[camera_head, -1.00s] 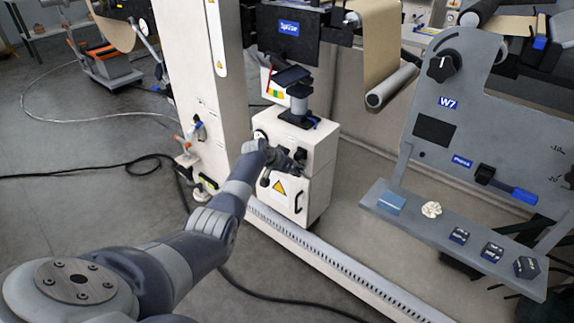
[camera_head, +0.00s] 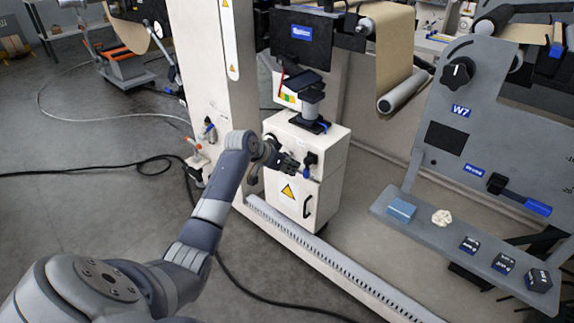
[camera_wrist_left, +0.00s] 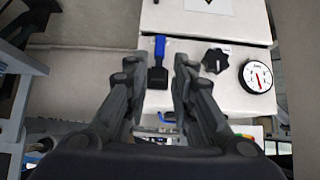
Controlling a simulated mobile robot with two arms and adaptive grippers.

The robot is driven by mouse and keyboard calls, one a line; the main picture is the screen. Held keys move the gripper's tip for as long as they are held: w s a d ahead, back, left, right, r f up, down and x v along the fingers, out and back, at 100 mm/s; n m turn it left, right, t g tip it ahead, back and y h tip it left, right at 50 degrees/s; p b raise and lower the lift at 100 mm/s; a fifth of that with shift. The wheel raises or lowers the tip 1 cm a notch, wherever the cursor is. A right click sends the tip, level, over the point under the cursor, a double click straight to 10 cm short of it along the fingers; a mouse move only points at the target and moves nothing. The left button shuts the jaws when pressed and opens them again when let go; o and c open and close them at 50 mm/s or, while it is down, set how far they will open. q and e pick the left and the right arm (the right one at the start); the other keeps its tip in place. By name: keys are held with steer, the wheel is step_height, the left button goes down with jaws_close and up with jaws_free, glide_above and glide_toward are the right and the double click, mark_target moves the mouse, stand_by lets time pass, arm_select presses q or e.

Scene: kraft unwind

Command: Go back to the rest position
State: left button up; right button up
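My left gripper (camera_head: 287,164) is in front of the white control cabinet (camera_head: 330,165) in the head view. In the left wrist view its two dark fingers (camera_wrist_left: 160,72) are spread apart with nothing held between them. A blue-tipped black lever (camera_wrist_left: 157,62) on the cabinet shows in the gap between the fingertips, apparently beyond them. A black knob (camera_wrist_left: 215,60) and a round gauge (camera_wrist_left: 256,77) are to the right of it. In the head view the gripper partly covers the cabinet's front. My right gripper is not in view.
A monitor (camera_head: 300,38) stands above the cabinet, and a kraft paper roll (camera_head: 405,88) hangs right of it. A grey shelf (camera_head: 455,235) holds a blue block, a crumpled pale piece and several dark blocks. A slotted rail (camera_head: 330,262) and black cables (camera_head: 100,172) lie low.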

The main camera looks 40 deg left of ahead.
arm_select(q)
steer(key=shift+s+r, duration=0.15)
stand_by(0.4)
